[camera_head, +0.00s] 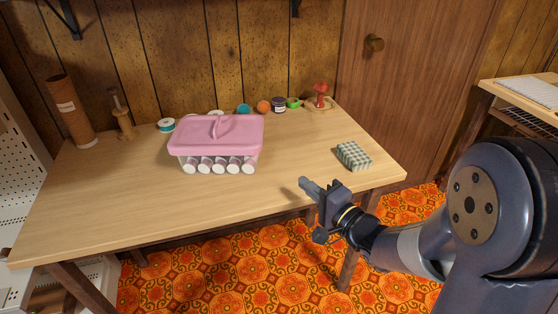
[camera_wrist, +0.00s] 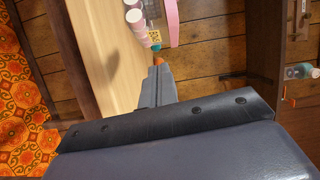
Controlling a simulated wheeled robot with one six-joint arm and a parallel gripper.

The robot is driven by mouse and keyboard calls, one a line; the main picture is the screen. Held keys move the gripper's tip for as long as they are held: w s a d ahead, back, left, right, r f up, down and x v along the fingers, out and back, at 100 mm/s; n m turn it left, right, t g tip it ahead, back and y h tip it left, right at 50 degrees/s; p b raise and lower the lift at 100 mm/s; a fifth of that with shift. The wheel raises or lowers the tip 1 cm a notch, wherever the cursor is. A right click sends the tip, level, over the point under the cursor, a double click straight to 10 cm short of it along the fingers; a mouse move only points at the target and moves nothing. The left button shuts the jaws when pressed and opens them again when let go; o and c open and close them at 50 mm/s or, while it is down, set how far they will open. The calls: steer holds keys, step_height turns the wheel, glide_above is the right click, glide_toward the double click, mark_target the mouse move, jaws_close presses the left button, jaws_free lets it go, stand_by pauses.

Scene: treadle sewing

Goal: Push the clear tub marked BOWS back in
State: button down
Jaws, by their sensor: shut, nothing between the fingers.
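In the wrist view my shut fingers (camera_wrist: 157,78) point at the tabletop's far edge, close to small coloured items.
The wooden table (camera_head: 110,205) has bare room at its front and left. A green checked block (camera_head: 353,156) lies at its right. Spools and a red pincushion (camera_head: 320,98) line the back. A brown tube (camera_head: 71,110) stands back left. A white pegboard unit (camera_head: 18,150) is at far left.

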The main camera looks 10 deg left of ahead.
mark_target(254, 159)
steer(key=shift+m, duration=0.6)
steer(key=b+x, duration=0.2)
steer(key=x, duration=0.8)
steer(key=shift+f, duration=0.1)
steer(key=shift+s+a, duration=0.2)
steer(key=shift+a, duration=0.85)
steer(key=shift+a+b, duration=0.3)
steer(key=shift+a, duration=0.35)
steer(key=shift+s+a, duration=0.1)
steer(key=shift+a, duration=1.1)
steer(key=shift+d, duration=0.1)
